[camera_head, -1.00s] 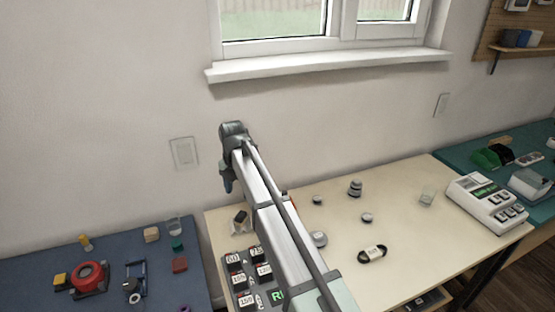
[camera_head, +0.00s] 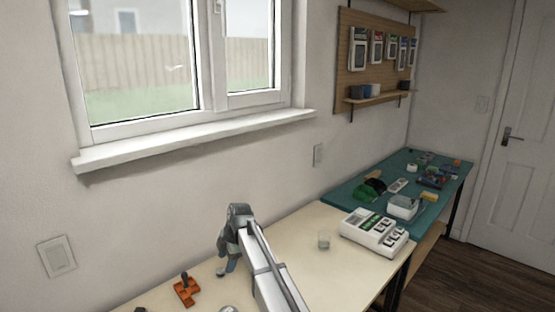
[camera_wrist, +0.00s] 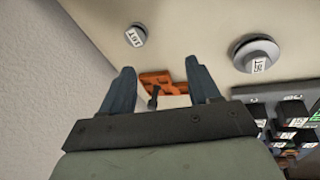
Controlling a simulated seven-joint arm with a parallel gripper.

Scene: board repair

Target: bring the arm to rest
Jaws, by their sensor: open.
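My gripper (camera_wrist: 163,72) is open, its two blue-grey fingers spread with nothing held. In the head view my arm reaches up from the bottom edge, and the gripper (camera_head: 226,264) hangs fingers-down over the cream table (camera_head: 305,225), near the wall. An orange stand (camera_head: 186,291) with a dark upright part is on the table, to the left of the gripper. In the wrist view the orange stand (camera_wrist: 155,79) shows between and beyond the fingers. I cannot tell the gap between them.
Round grey labelled pieces (camera_wrist: 257,56) lie on the table near the gripper, with a dark block panel (camera_wrist: 291,122) beside them. The wall and window sill (camera_head: 200,138) are behind.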

